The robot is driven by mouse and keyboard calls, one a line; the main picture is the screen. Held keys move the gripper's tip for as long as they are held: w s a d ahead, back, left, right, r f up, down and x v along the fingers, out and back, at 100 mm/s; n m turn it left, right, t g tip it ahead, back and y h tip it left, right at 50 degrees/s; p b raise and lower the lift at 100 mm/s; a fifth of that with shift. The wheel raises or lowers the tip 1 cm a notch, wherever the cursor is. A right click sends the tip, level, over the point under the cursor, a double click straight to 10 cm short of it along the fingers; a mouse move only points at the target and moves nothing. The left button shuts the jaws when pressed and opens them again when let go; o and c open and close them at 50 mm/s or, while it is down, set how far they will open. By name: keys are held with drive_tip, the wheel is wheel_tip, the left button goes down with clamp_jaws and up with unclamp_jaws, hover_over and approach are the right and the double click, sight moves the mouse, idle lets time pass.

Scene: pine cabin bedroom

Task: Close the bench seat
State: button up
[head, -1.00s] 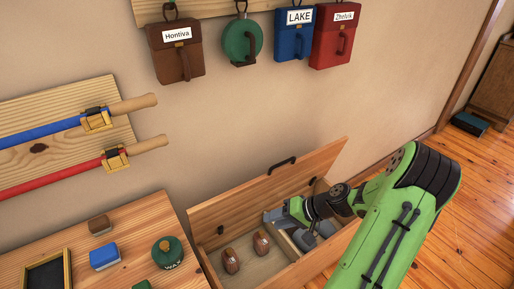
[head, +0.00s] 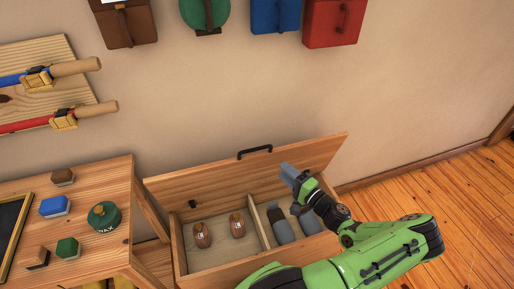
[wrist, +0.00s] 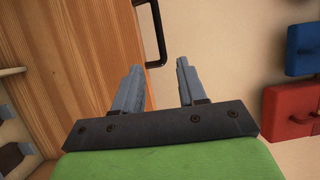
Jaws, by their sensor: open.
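The wooden bench (head: 230,262) stands against the wall with its seat lid (head: 225,177) raised, leaning back toward the wall. A black handle (head: 255,152) sits on the lid's top edge. The lid also fills the left of the wrist view (wrist: 75,60), with the handle (wrist: 158,30) just beyond the fingertips. My gripper (head: 287,172) is in front of the lid's right part, above the box. In the wrist view my gripper (wrist: 160,80) shows two fingers spread apart with nothing between them.
Inside the bench, two brown items (head: 202,235) lie left of a divider (head: 257,225) and grey items (head: 280,225) lie right of it. A table (head: 110,240) with brushes and a green tin stands at left. Bags hang above. Floor at right is clear.

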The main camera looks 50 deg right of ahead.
sight(258, 149)
drive_tip(key=w, duration=0.5)
drive_tip(key=w+d+b, duration=0.1)
drive_tip(key=w, duration=0.8)
drive_tip(key=shift+w+d+r+b, duration=0.25)
drive_tip(key=shift+w+b, duration=0.05)
clamp_jaws()
